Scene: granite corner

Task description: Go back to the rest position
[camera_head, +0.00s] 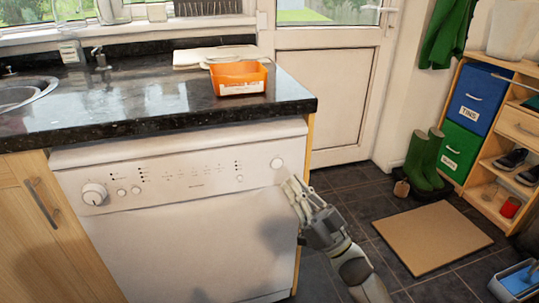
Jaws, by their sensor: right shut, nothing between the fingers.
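My right gripper (296,191) is in front of the upper right part of the white dishwasher (190,235), below its round button at the right. Its fingers are shut and I see nothing held in them. My right arm reaches up to it from the bottom of the view. I cannot tell whether the fingertips touch the dishwasher front. The dishwasher door looks closed. My left gripper does not show.
A dark granite counter (150,105) overhangs the dishwasher, with an orange tray (238,79) near its right end. A brown mat (431,238), green boots (424,160) and a wooden shelf (482,185) are at the right. Tiled floor lies between.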

